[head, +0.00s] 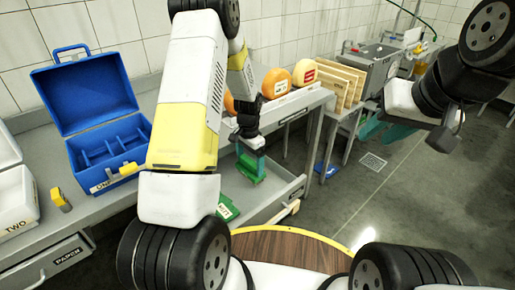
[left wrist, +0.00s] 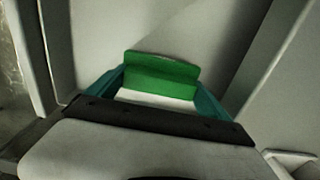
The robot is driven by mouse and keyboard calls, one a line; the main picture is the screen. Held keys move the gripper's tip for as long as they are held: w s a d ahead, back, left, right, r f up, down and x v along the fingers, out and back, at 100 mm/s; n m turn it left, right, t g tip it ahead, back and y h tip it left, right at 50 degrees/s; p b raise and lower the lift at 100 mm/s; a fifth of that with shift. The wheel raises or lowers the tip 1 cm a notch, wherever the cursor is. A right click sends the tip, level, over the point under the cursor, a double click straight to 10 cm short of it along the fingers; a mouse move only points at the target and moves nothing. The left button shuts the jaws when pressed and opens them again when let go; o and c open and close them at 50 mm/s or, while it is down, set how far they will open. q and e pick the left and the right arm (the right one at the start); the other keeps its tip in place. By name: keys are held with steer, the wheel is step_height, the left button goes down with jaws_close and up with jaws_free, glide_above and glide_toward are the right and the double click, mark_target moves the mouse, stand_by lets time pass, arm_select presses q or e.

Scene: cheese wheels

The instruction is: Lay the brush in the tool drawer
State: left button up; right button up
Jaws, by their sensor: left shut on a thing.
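My left gripper (head: 250,148) points down over the open drawer (head: 289,192) under the bench. Its teal fingers are shut on a green brush (head: 251,168). In the left wrist view the brush (left wrist: 161,72) shows a green body with a white part below, between the fingertips. Grey drawer walls surround it there; I cannot tell whether it touches the drawer floor. My right gripper (head: 385,129) is far to the right over the floor, its teal fingers apart and empty.
A green piece with a white label (head: 228,208) lies by the drawer's left side. A blue open case (head: 100,120), a yellow object (head: 61,200) and a white box (head: 16,200) stand on the bench. Cheese wheels (head: 276,82) and boards (head: 345,82) stand behind. A round wooden top (head: 290,250) is in front.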

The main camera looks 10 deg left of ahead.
arm_select(q)
steer(key=o, duration=1)
steer(key=shift+f, duration=0.1)
steer(key=shift+o, duration=0.2)
step_height(320, 180, up, 12)
step_height(320, 180, up, 8)
steer(key=n+t, duration=0.1)
glide_above(250, 161)
steer(key=s, duration=0.3)
steer(key=s+d+r+n+t+h, duration=0.1)
steer(key=s+r+n+t, duration=0.1)
steer(key=s+r, duration=0.5)
steer(key=s+d+r+n+t+h, duration=0.1)
steer(key=s+r+n+t, duration=0.2)
steer(key=s+r, duration=0.4)
steer(key=s+n, duration=0.1)
steer(key=s, duration=0.7)
steer(key=shift+r, duration=0.15)
steer(key=shift+d, duration=0.1)
